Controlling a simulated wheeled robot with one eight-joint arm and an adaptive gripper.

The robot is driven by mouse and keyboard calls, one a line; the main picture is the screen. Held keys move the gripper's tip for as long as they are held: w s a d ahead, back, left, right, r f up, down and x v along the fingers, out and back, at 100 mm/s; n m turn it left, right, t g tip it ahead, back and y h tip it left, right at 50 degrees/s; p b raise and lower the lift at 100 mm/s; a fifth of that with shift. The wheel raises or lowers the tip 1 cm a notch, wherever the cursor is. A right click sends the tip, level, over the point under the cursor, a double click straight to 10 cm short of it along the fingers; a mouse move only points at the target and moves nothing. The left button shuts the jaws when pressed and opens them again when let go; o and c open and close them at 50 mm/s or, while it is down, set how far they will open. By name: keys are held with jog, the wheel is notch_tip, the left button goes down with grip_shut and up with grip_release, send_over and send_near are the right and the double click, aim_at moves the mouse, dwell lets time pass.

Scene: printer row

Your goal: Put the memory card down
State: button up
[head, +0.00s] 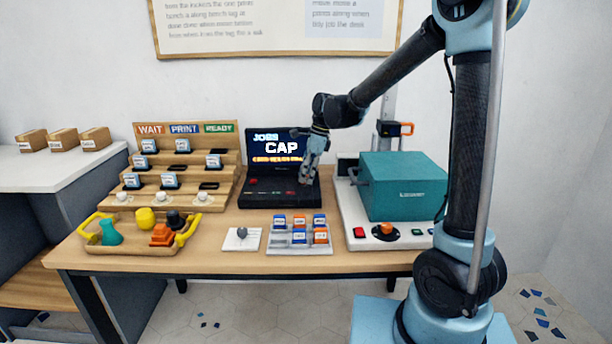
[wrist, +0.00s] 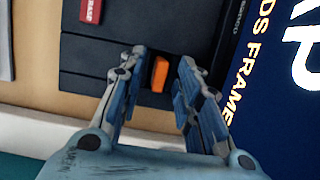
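An orange piece (wrist: 160,73), which looks like the memory card, shows between my fingers in the wrist view, at the black console. I cannot tell whether it sits in a slot. My gripper (wrist: 160,62) is open around it, with a gap visible on each side. The orange piece cannot be made out there. A grey holder (head: 284,250) with several blue and orange cards stands in front of the console.
A stepped wooden rack (head: 225,172) marked WAIT, PRINT and READY stands left. A wooden tray (head: 135,248) of coloured objects and a white plate (head: 233,245) lie in front. A teal-boxed machine (head: 405,185) stands right. A red key (wrist: 90,11) is near my fingers.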

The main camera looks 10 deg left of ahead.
jog(key=v, duration=1.2)
jog(key=shift+s+r, duration=0.1)
